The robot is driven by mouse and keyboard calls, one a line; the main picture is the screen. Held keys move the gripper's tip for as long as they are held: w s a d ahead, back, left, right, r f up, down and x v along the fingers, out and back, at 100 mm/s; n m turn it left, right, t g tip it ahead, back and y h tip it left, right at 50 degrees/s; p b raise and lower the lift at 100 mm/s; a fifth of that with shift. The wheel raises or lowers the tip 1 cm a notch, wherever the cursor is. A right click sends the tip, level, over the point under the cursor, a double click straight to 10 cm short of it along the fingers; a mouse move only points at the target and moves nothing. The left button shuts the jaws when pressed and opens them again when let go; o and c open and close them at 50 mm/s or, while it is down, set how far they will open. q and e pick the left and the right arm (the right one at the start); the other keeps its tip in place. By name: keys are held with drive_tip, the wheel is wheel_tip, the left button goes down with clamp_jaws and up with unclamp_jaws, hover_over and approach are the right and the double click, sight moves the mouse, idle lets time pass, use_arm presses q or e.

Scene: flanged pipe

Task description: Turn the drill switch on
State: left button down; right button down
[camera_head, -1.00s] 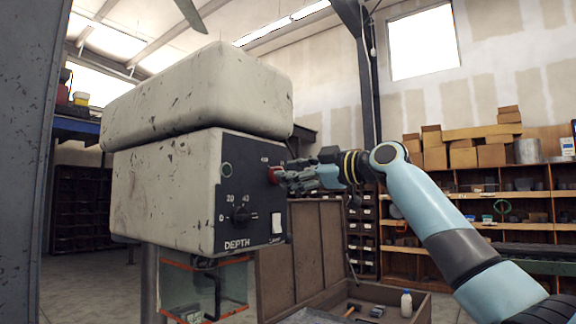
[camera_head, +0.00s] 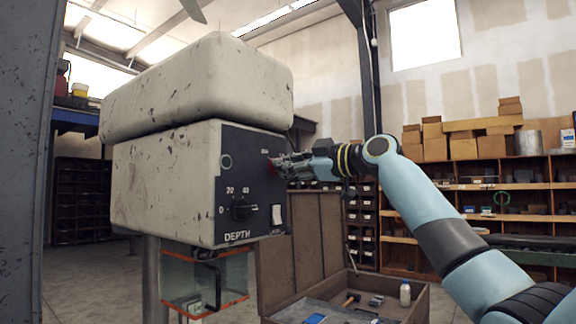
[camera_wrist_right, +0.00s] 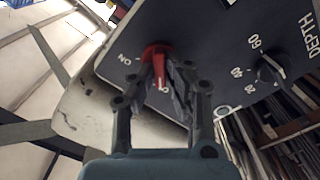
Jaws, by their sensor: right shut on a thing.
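The drill's head is a worn cream-coloured housing (camera_head: 165,180) with a dark control panel (camera_head: 246,212) on its right face. The red drill switch (camera_head: 272,166) sits high on that panel, mostly hidden by my right gripper (camera_head: 281,166). In the right wrist view the red switch knob (camera_wrist_right: 157,62) shows between the fingers of my right gripper (camera_wrist_right: 160,78), with the letters "ON" to its left on the panel. The right gripper is shut on the knob. My left gripper is in neither view.
A black depth dial (camera_head: 241,209) and a white rocker (camera_head: 277,214) sit lower on the panel. A clear guard with orange edges (camera_head: 222,280) hangs below the housing. An open wooden crate (camera_head: 420,303) with tools and a bottle stands below right. Shelves with boxes line the back wall.

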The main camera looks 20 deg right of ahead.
drive_tip(key=shift+m, duration=0.3)
drive_tip(key=m+p, duration=0.1)
drive_tip(key=m, duration=0.4)
drive_tip(key=m+p, duration=0.2)
drive_tip(key=m, duration=0.4)
drive_tip(key=m+p, duration=0.2)
drive_tip(key=m, duration=0.4)
drive_tip(key=shift+w+d, duration=0.15)
drive_tip(key=shift+d, duration=0.15)
drive_tip(key=shift+m, duration=0.3)
drive_tip(key=c, duration=1.4)
unclamp_jaws()
drive_tip(key=shift+o, duration=0.2)
